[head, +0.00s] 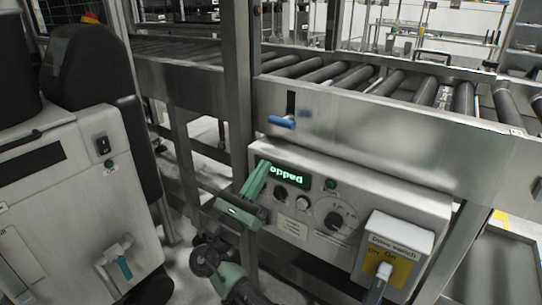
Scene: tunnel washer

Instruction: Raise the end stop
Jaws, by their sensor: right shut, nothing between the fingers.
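A blue handle (282,122) sticks out at the lower end of a dark upright slot (291,103) in the steel side of the roller conveyor (395,135). No plate of an end stop can be made out among the rollers. My right gripper (262,172), with green fingers, is shut and empty. It is in front of the left end of the control box, below and left of the blue handle and apart from it. It hides part of the lit display (287,172). My left gripper is not in view.
The control box (400,192) under the conveyor carries knobs (333,220) and a drive switch (384,270) with a grey lever. A steel post (240,90) stands just left of the blue handle. The rollers (390,85) in view look bare.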

